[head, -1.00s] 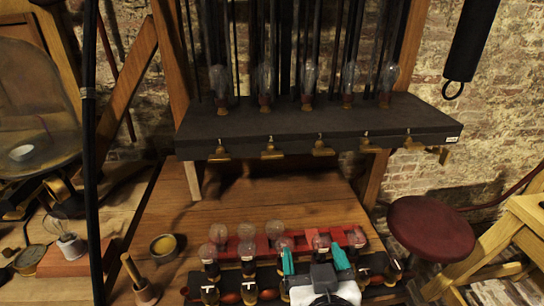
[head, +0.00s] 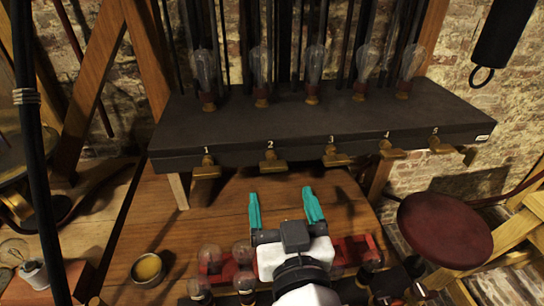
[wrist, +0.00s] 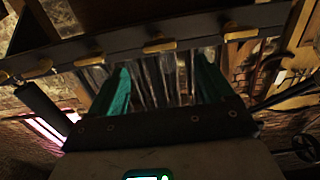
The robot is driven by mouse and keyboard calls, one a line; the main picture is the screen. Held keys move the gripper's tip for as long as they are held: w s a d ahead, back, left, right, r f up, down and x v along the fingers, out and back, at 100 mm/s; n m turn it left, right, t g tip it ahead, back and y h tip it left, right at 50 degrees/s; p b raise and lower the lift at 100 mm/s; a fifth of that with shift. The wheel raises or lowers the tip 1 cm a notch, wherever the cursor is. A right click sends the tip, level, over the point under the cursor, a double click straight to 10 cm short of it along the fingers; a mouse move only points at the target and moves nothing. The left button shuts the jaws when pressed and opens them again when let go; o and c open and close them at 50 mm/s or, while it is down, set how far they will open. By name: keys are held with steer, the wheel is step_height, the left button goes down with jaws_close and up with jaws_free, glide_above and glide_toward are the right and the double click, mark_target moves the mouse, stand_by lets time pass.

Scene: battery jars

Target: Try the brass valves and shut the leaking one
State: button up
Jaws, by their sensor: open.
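Several brass valves hang in a row under the front edge of a dark shelf (head: 300,130), numbered 1 to 5: valve 1 (head: 207,170), valve 2 (head: 272,165), valve 3 (head: 336,157), valve 4 (head: 390,152) and valve 5 (head: 440,147). I cannot see which one leaks. My gripper (head: 284,205), with teal fingers, is open and empty, below and in front of valves 2 and 3, touching none. The wrist view shows both teal fingers (wrist: 165,85) spread apart, with brass valves (wrist: 160,46) beyond them.
Glass bulbs (head: 315,68) stand on the shelf. A red rack (head: 365,248) with bulbs lies low around my arm. A small bowl (head: 148,268) sits at left on the wooden bench (head: 185,232). A red stool (head: 445,230) stands at right. Bench space below the valves is clear.

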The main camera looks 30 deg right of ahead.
mark_target(274, 170)
steer(key=p+x, duration=0.2)
steer(key=x, duration=0.8)
steer(key=shift+c, duration=0.2)
steer(key=shift+s, duration=0.1)
steer(key=c, duration=1)
